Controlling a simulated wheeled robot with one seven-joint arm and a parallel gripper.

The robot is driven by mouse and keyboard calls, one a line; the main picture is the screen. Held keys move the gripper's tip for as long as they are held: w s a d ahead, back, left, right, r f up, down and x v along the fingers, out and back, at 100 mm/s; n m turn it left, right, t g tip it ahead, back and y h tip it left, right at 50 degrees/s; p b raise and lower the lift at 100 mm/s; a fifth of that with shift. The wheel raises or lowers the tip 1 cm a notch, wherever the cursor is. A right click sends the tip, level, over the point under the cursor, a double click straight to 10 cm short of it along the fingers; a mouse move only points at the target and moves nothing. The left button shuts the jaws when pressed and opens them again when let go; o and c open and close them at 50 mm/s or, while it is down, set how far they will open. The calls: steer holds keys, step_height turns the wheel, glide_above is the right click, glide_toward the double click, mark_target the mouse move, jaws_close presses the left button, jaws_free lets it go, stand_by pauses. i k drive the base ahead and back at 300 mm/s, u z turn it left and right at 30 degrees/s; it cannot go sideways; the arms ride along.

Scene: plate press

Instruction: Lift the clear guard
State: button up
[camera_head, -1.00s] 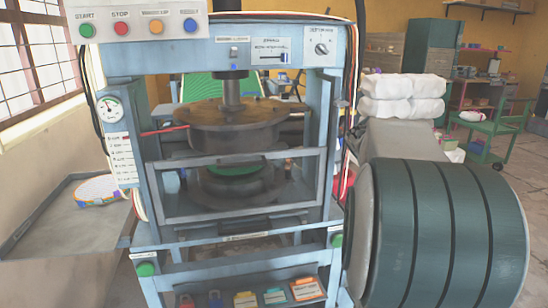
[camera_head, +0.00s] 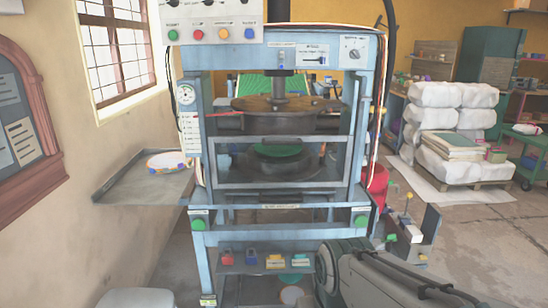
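The clear guard (camera_head: 285,139) is a see-through panel in a grey metal frame across the front of the blue press. It sits in front of the lower plate (camera_head: 272,165), with its top bar just below the round upper plate (camera_head: 282,122). A green disc (camera_head: 276,149) shows through the panel on the lower plate. The guard appears to be down. My gripper is not in view. A grey-green part with dark cables at the bottom right looks like my arm, in front of the press's lower right side.
A side tray (camera_head: 130,182) with a round white item (camera_head: 166,161) juts out left of the press. Green buttons (camera_head: 198,224) sit on both lower front corners. A red bin (camera_head: 376,188) and a small lever stand (camera_head: 420,228) are at the right. Wrapped white bundles (camera_head: 455,122) stand behind.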

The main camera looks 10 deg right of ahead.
mark_target(285, 139)
steer(key=u, duration=0.05)
steer(key=k, duration=0.5)
steer(key=z, duration=0.75)
steer(key=i, duration=1.25)
steer(key=u, duration=0.6)
